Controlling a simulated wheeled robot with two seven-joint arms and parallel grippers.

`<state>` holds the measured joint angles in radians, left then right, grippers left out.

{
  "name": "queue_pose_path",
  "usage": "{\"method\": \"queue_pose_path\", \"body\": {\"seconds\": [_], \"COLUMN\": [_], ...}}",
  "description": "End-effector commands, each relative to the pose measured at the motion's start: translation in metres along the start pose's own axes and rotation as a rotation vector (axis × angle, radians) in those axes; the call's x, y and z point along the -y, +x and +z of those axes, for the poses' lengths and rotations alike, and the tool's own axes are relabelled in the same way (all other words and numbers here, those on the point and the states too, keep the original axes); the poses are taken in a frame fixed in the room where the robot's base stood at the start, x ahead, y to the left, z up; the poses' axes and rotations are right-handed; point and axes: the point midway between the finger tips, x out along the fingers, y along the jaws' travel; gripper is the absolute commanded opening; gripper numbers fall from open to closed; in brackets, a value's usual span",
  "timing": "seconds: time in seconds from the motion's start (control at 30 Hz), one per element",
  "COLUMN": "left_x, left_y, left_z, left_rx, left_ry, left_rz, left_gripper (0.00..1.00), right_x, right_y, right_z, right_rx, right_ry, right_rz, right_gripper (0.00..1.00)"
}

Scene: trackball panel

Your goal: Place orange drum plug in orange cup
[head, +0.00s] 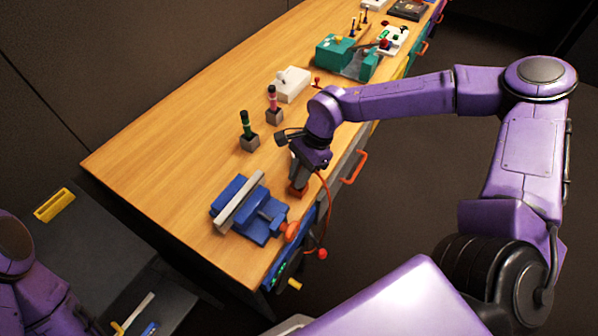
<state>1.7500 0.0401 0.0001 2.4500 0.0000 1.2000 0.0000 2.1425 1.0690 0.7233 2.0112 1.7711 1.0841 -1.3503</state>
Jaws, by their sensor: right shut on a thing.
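My right gripper (296,173) points down over the near edge of the workbench, just behind the blue vise. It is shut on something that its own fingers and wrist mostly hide. A small brownish-orange block (298,189) shows directly under the fingertips, at the bench edge. I cannot tell from this view whether it is the orange cup, the orange plug or both, nor whether it touches the bench. My left arm shows only in part at the lower left, and its gripper is out of view.
A blue vise (258,222) stands close to the right gripper. Green (245,124) and pink-red (272,98) handled pieces stand in grey blocks. A white box (291,84) and teal machine (342,57) are farther back. The bench's left side is clear.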

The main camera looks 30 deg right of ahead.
Motion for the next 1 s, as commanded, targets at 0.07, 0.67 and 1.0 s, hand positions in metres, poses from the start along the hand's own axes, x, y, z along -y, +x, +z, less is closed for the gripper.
{"method": "queue_pose_path", "body": {"seconds": [0.07, 0.67, 1.0], "left_x": [0.000, 0.000, 0.000], "left_y": [0.001, -0.001, 0.004], "left_z": [0.000, -0.001, 0.002], "left_rx": [0.000, 0.000, 0.000], "left_ry": [0.000, 0.000, 0.000], "left_rz": [0.000, 0.000, 0.000], "left_gripper": [0.00, 0.00, 0.00], "right_x": [0.000, 0.000, 0.001], "right_y": [0.000, -0.003, -0.079], "right_z": [0.000, 0.001, 0.000], "right_rx": [0.000, 0.000, 0.001], "right_ry": [0.000, -0.001, 0.000], "right_rz": [0.000, -0.001, -0.007], "right_gripper": [0.00, 0.44, 0.44]}}
